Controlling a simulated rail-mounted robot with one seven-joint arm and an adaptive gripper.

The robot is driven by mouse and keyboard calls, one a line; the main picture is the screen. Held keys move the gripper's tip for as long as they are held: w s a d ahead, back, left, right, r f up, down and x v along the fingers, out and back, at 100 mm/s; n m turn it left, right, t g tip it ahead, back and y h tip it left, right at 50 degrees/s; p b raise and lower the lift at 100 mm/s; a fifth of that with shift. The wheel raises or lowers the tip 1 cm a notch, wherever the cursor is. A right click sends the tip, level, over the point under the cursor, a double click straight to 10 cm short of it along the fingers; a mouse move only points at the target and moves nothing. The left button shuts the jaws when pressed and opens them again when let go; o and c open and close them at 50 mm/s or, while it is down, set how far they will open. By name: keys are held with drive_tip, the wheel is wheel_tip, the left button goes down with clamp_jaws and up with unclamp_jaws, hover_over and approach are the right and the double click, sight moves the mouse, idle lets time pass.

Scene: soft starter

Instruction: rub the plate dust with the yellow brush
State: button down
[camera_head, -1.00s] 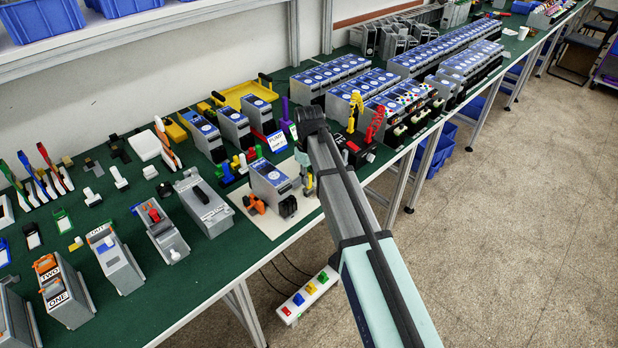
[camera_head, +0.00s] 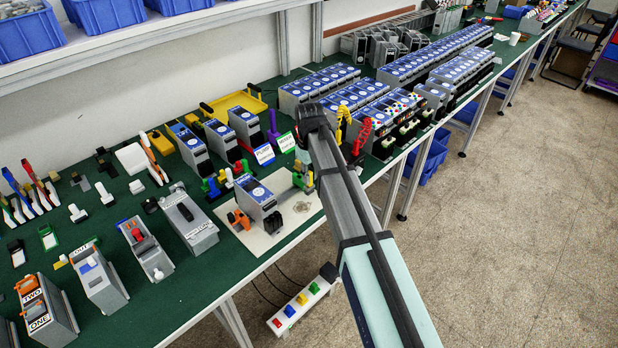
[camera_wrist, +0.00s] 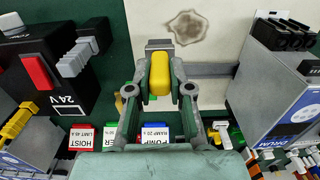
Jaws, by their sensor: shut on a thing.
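The yellow brush (camera_wrist: 160,74) is held between the fingers of my gripper (camera_wrist: 159,92) in the wrist view. A grey block-like end of the brush points towards the top of that view. The pale plate (camera_wrist: 231,25) carries a brownish-grey dust patch (camera_wrist: 201,27). The patch lies just above and right of the brush's end in the picture; I cannot tell whether the brush touches the plate. In the head view the plate (camera_head: 231,214) and dust patch (camera_head: 301,207) show left of my arm, with my gripper mostly hidden behind the arm.
A blue-fronted grey unit (camera_head: 257,198) stands on the plate near the patch. A black box with a red switch (camera_wrist: 38,68) is left in the wrist view. Small labelled cards (camera_wrist: 120,134) stand nearby. Rows of blue-topped units (camera_head: 320,85) fill the back of the green table.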

drive_tip(key=shift+r+p, duration=1.2)
drive_tip(key=shift+r, duration=1.2)
drive_tip(key=shift+w+d, duration=0.1)
